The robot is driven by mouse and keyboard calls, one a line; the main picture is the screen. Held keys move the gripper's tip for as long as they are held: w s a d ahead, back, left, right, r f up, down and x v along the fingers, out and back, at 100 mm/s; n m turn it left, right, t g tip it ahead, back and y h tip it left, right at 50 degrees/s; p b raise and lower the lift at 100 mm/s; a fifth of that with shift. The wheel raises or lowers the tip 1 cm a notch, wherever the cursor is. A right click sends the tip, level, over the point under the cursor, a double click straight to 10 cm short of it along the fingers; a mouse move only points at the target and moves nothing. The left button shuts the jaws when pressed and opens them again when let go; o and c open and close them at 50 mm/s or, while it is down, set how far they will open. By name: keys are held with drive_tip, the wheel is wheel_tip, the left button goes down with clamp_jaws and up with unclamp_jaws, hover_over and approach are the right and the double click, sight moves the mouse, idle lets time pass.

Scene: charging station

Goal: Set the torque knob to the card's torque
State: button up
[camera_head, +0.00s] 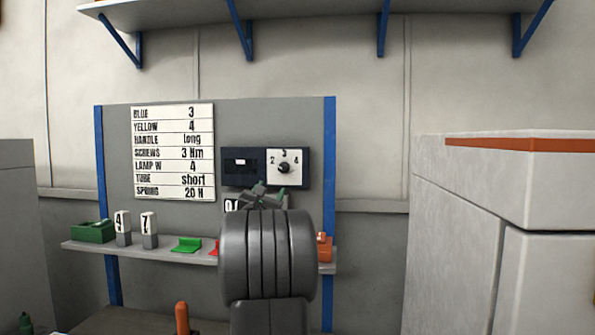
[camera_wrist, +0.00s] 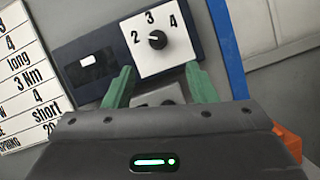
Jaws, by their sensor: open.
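The torque knob (camera_head: 284,168) is a small dark knob on a white dial plate (camera_head: 296,158) marked 2, 3 and 4, on a dark panel. In the wrist view the knob (camera_wrist: 157,40) has a light mark that seems to face left, toward the 2; it is too small to be sure. The card (camera_head: 172,152) on the grey board reads "SCREWS 3 Nm". My gripper (camera_wrist: 160,68) is open and empty, its green fingers below the dial plate and apart from the knob. In the head view my gripper (camera_head: 266,190) hides part of the board.
A dark box with a small white window (camera_head: 240,162) sits left of the dial. The shelf (camera_head: 180,252) below holds a green box (camera_head: 93,232), blocks marked 4 (camera_head: 123,228) and 7 (camera_head: 149,230), a green piece (camera_head: 187,244) and an orange item (camera_head: 325,248). A grey cabinet (camera_head: 450,240) stands right.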

sight(282, 169)
drive_tip(key=p+x, duration=0.6)
drive_tip(key=x, duration=0.8)
drive_tip(key=shift+a+r, duration=0.1)
drive_tip(key=shift+a, duration=0.05)
drive_tip(key=c, duration=1)
